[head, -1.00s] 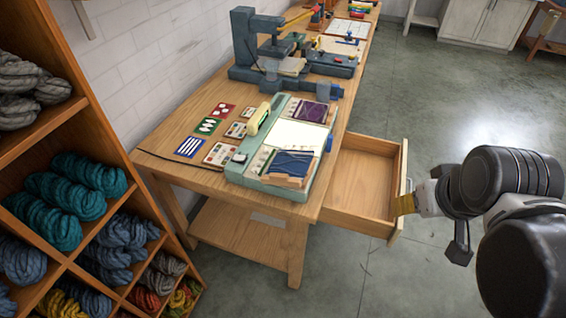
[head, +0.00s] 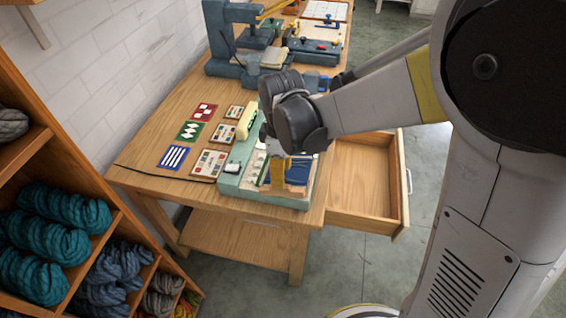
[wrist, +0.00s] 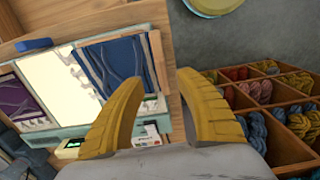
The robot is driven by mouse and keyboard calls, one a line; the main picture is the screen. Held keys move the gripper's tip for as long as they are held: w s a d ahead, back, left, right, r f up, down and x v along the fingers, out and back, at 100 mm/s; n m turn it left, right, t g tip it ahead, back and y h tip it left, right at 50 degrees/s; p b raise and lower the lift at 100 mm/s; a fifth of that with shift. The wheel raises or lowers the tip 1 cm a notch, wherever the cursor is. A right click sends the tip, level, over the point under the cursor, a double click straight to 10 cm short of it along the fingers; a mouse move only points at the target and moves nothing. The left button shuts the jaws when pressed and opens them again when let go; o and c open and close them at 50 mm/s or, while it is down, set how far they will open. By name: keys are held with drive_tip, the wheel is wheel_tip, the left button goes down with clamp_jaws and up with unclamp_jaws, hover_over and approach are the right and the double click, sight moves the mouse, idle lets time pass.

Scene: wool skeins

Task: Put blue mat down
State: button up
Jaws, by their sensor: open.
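The dark blue mat (head: 298,174) lies at the near end of the pale green tray device (head: 229,182) on the wooden bench. In the wrist view the blue mat (wrist: 118,62) shows pale wavy lines and lies beside a wooden strip. My gripper (head: 278,178) is over the near end of the device, close to the mat. In the wrist view its yellow fingers (wrist: 160,80) are spread with nothing between them, and the mat is left of and beyond them. My gripper hides part of the mat and device in the head view; contact cannot be told.
A white panel (wrist: 58,88) and a purple mat (wrist: 20,105) lie beside the blue mat in the device. Patterned cards (head: 190,131) lie left of it. An open, empty drawer (head: 362,180) juts out right. Wool shelves (head: 100,215) stand at left.

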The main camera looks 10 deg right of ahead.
wheel_tip(320, 180, down, 6)
drive_tip(key=b, duration=0.3)
drive_tip(key=shift+s+f, duration=0.1)
drive_tip(key=shift+s, duration=0.05)
drive_tip(key=shift+c, duration=0.5)
clamp_jaws()
